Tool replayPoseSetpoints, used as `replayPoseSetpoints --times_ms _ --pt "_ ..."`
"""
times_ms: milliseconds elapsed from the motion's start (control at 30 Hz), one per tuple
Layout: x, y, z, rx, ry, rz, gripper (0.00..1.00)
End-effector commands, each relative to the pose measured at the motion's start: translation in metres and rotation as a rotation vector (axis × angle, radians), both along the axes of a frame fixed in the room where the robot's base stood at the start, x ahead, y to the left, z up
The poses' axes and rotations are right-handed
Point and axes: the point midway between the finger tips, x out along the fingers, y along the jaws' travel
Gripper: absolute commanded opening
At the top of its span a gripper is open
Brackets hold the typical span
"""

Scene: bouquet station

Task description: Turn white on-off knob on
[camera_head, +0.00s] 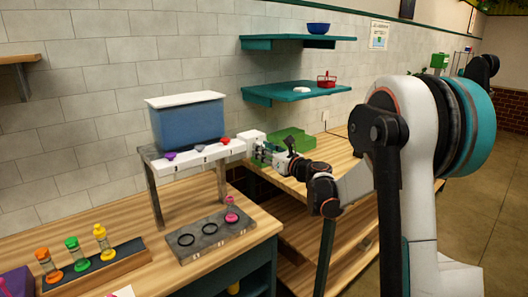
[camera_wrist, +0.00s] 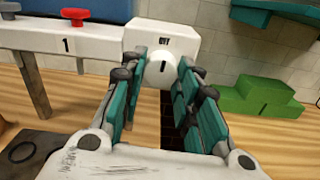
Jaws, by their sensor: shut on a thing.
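The white knob (camera_wrist: 161,70) is on the front of a white box (camera_wrist: 178,36) at the right end of the white rail. It carries a short dark mark that looks upright, below a small label that seems to read "OFF". My gripper (camera_wrist: 160,80) has its teal fingers on either side of the knob, closed on it. In the head view my gripper (camera_head: 266,154) is at the white box (camera_head: 250,138), and the knob itself is hidden there.
Green stepped blocks (camera_head: 293,139) stand close on the right. A grey tray (camera_head: 208,241) with rings lies below.

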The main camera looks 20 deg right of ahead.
Motion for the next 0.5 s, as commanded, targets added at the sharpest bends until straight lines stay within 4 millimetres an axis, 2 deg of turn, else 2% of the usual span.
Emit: replayPoseSetpoints --times_ms 500 --pt "-0.0003 0.0007 0.0000 0.415 0.135 0.000 0.06"
